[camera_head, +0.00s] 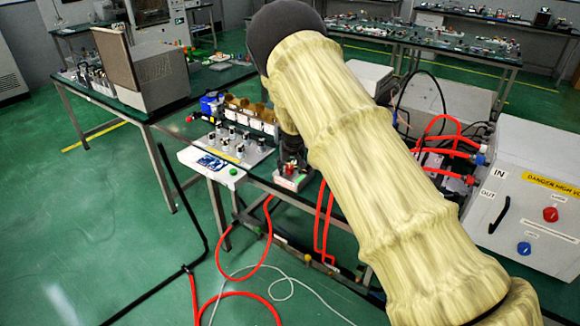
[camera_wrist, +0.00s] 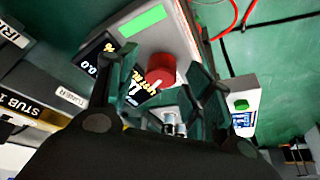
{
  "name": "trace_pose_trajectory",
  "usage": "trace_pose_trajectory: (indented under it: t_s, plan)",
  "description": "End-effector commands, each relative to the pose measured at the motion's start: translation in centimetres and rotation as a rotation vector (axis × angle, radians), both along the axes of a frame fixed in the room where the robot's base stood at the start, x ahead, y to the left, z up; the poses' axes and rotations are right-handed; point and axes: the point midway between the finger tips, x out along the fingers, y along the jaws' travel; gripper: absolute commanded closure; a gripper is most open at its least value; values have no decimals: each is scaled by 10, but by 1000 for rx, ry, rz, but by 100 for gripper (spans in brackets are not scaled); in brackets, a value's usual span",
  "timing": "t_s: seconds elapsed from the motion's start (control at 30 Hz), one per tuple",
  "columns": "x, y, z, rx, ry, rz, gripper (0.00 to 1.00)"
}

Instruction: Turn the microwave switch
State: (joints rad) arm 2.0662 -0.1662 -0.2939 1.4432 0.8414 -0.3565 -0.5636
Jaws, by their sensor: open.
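A round red knob (camera_wrist: 160,68) with a white pointer mark sits on a light grey panel beside a black display reading 0.0. I take this knob as the microwave switch. My open gripper (camera_wrist: 158,76) has one dark finger on each side of the knob in the wrist view. I cannot tell whether either finger touches it. In the head view my gripper (camera_head: 291,152) is small and dark, above a small light box (camera_head: 292,181) at the bench edge. My forearm hides much of the bench there.
A panel with several knobs (camera_head: 230,147) and a white box with a green button (camera_head: 213,168) stand left of my gripper. A large grey cabinet (camera_head: 530,200) with red and blue knobs stands right. Red cables (camera_head: 325,225) hang below the bench.

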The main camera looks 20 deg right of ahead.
Motion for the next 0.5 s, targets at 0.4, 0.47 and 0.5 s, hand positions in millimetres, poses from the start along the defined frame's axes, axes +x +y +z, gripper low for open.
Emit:
trace_pose_trajectory:
  t_s: [0.4,0.47,0.5]
  plan:
    - [0,0,0,0,0,0,95]
    - [0,0,0,0,0,1,95]
    - [0,0,0,0,0,2,95]
